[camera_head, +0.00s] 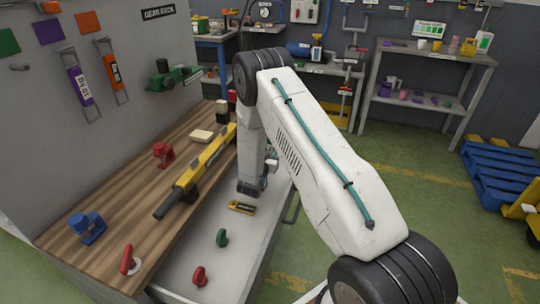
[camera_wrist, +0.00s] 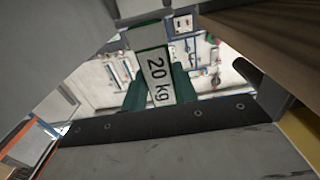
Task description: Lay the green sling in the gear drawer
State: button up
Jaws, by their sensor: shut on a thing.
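The green sling (camera_wrist: 158,72) shows in the wrist view, with a white label reading 20 kg and green parts on both sides of it. My gripper (camera_wrist: 145,22) is shut on it at the top of that view; the exact grip is hard to make out. In the head view my arm hides the sling and most of my gripper, near the drawer's far end. The gear drawer (camera_head: 190,256) is pulled out below the bench. A yellow tool (camera_head: 242,207), a green shackle-like piece (camera_head: 222,237) and a red one (camera_head: 199,276) lie in it.
The wooden bench (camera_head: 125,200) carries a yellow bar-shaped tool (camera_head: 200,167), a blue piece (camera_head: 87,227) and red pieces. Purple (camera_head: 78,80) and orange (camera_head: 113,72) slings hang on the grey rack panel. A shelf (camera_head: 420,105) and blue pallet (camera_head: 500,170) stand beyond.

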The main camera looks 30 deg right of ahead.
jog(key=shift+d+f, duration=0.1)
jog(key=shift+f, duration=0.55)
jog(key=shift+f, duration=0.1)
jog(key=o, duration=1)
